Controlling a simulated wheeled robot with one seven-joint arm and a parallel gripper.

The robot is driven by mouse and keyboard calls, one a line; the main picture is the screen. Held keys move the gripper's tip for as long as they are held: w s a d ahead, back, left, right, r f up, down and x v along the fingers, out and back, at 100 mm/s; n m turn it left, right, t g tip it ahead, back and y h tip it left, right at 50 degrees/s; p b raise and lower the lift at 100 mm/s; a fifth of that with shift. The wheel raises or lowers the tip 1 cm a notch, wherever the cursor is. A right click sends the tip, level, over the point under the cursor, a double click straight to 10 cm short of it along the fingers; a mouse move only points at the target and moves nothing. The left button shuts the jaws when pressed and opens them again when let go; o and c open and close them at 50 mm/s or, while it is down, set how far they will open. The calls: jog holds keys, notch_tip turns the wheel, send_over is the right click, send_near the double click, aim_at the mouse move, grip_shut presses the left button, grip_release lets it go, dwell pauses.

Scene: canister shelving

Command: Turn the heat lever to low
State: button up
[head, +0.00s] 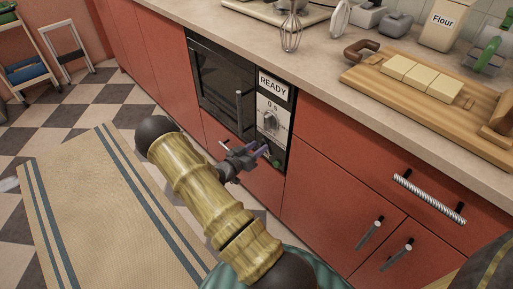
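A black built-in oven (222,85) is set in the red cabinet front. Its control panel (274,88) carries a "READY" display, a "0 s" readout and a grey knob (270,121). A small green button or light (275,162) shows low on the panel. No lever marked as heat can be made out; the lower panel is partly covered by my gripper. My gripper (263,151) is just in front of the panel, below the grey knob. Its fingertips are small and dark, and I cannot tell whether they touch anything or how far apart they are.
The worktop above holds a whisk (291,30), a wooden board (405,92) with pale blocks and a Flour canister (440,25). Metal handles (428,197) stick out from the cabinets at right. A striped mat (95,215) covers the floor at left.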

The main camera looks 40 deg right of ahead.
jog(key=shift+a, duration=0.1)
jog(key=s+a+r+p, duration=0.1)
jog(key=s+a+p, duration=0.1)
jog(key=a, duration=1.5)
jog(key=shift+s+p, duration=0.3)
jog(key=shift+s, duration=0.15)
jog(key=shift+w+r, duration=0.1)
